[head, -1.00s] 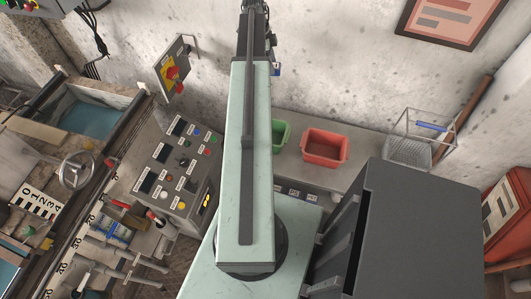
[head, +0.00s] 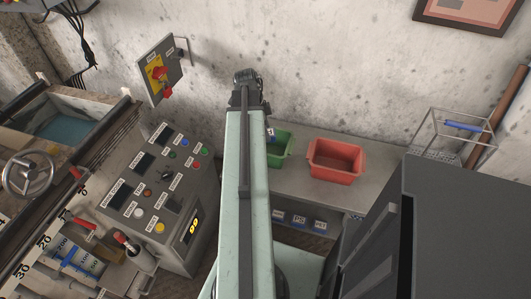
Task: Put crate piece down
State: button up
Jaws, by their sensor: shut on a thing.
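My arm reaches away from me over the bench, and its dark wrist end shows in front of the wall. My gripper's fingers are hidden behind the arm, so I cannot see what is between them. A small blue-and-white bit (head: 270,133) shows at the arm's right edge, in front of the green bin. I cannot tell whether it is part of my arm or a held piece. No crate piece can be made out clearly.
The green bin (head: 279,149) and red bin (head: 337,162) stand on the grey bench (head: 380,160). A wire basket (head: 452,140) is at right. A dark cabinet (head: 465,230) fills the lower right. A control panel (head: 160,190) and water tank (head: 68,125) are at left.

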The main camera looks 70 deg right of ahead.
jog(key=shift+f+b, duration=3.65)
jog(key=shift+f, duration=0.85)
jog(key=shift+f, duration=0.1)
jog(key=o, duration=1.4)
jog(key=shift+r+p, duration=0.6)
jog(key=shift+r, duration=0.15)
jog(key=p+v, duration=1.1)
jog(key=v, duration=0.1)
jog(key=shift+p, duration=0.4)
jog(key=shift+w+f, duration=0.1)
